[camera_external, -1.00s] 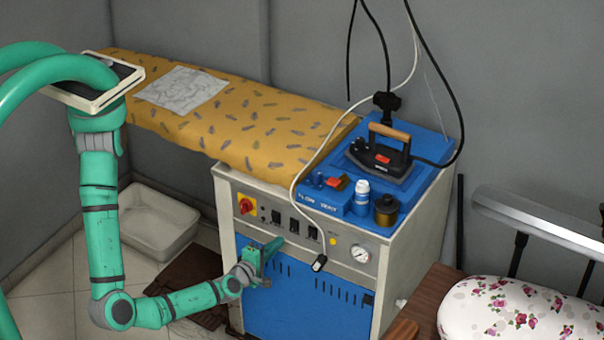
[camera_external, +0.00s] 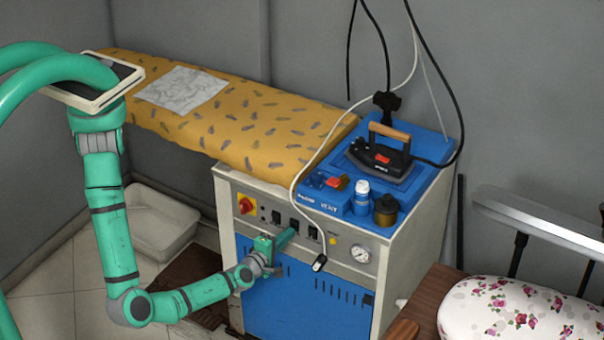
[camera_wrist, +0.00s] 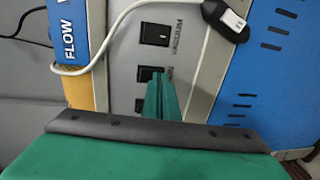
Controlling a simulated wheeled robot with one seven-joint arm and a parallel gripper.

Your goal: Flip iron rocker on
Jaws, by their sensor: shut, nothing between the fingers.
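A row of black rocker switches sits on the pale front panel of the blue-topped ironing station. In the wrist view, the middle rocker (camera_wrist: 144,74) has a partly hidden label ending in "ON". The rocker labelled VACUUM (camera_wrist: 155,33) is above it in that view, and a third rocker (camera_wrist: 140,104) is below, partly covered. My green gripper (camera_wrist: 158,80) is shut and empty, its tips at the middle rocker's edge and covering part of it. I cannot tell whether they touch it or which way it is tipped. In the external view my gripper (camera_external: 290,236) is at the panel.
A white cable with a dark hand switch (camera_external: 319,263) hangs down the panel, right of the rockers. A red-and-yellow knob (camera_external: 246,205) is to the left and a gauge (camera_external: 361,254) to the right. The iron (camera_external: 380,155) rests on top.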

